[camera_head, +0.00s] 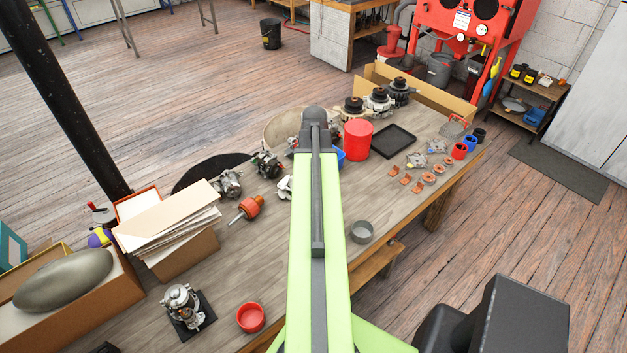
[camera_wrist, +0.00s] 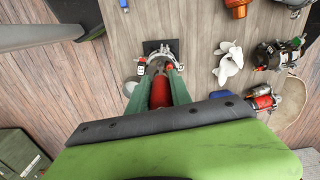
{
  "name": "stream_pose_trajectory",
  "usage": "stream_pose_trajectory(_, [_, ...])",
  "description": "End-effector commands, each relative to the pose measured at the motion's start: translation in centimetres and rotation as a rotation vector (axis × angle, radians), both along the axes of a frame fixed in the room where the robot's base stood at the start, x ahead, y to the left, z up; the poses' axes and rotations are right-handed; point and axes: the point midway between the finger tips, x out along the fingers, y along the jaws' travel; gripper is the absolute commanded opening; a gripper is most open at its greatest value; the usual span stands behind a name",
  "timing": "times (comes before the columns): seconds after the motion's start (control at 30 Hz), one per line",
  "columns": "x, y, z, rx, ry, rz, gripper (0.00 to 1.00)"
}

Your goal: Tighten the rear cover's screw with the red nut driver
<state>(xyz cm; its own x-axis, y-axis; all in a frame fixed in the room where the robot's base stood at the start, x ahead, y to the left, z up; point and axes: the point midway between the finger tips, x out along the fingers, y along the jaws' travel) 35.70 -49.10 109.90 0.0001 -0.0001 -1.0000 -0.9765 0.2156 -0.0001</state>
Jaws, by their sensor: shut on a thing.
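In the wrist view, my gripper (camera_wrist: 159,78) has its two green fingers shut on the red nut driver (camera_wrist: 160,93), gripping its red handle from both sides. The driver points toward a metal alternator (camera_wrist: 155,63) on a black plate (camera_wrist: 150,46). The driver's tip and the screw are too small and covered to make out, so I cannot tell whether they touch. The rear cover is not clearly distinguishable. In the head view my green arm hides my gripper, the driver and this alternator.
A grey cup (camera_head: 361,231) stands to the right of my arm, a red bowl (camera_head: 250,318) to the left. Another alternator (camera_head: 183,308) stands on a dark plate at lower left. A red canister (camera_head: 357,139) stands farther back.

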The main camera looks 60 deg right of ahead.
Motion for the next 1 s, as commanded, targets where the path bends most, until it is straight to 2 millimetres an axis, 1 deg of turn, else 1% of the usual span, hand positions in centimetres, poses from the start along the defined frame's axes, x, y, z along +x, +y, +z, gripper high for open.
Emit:
stream_pose_trajectory(0.1, [-0.17, 0.0, 0.0, 0.0, 0.0, 0.229, 0.0])
stream_pose_trajectory(0.4, [-0.57, -0.01, 0.0, 0.0, 0.0, 0.831, 0.0])
stream_pose_trajectory(0.53, [-0.68, -0.01, 0.0, 0.0, 0.0, 0.999, 0.0])
stream_pose_trajectory(0.7, [-0.7, -0.03, 0.0, 0.0, 0.0, 1.043, 0.0])
stream_pose_trajectory(0.77, [-0.71, -0.08, 0.0, 0.0, 0.0, 1.091, 0.0])
stream_pose_trajectory(1.0, [-0.84, -0.42, 0.0, 0.0, 0.0, 1.556, 0.0])
